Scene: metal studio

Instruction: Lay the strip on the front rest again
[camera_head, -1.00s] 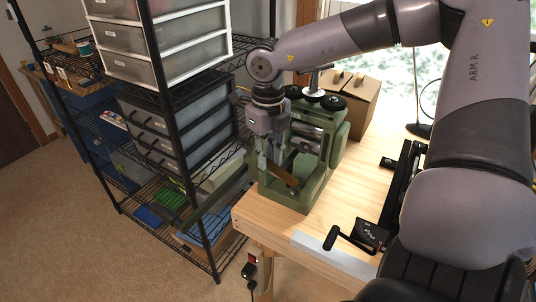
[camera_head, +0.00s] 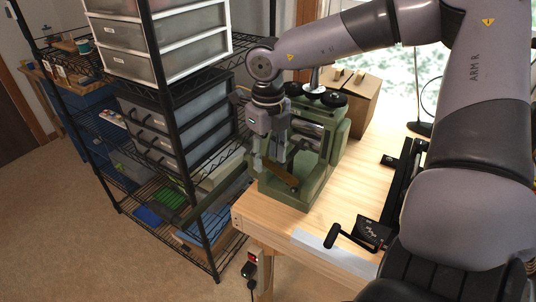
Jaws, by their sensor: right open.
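The strip (camera_head: 281,172) is a narrow brownish bar lying slanted at the front of a green rolling machine (camera_head: 329,170) on the wooden bench. It appears to rest on the machine's front part, but the exact contact is too small to tell. My right gripper (camera_head: 271,165) is open and points down at the strip, with its fingers close around or just above it. My right arm reaches in from the right over the bench. The front rest is partly hidden by my gripper. My left gripper is out of view.
The wooden bench (camera_head: 278,229) has a black clamp-like tool with a handle (camera_head: 368,231) at its front edge. A cardboard box (camera_head: 360,95) stands behind the machine. A black wire shelf with drawer units (camera_head: 165,45) stands close on the left.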

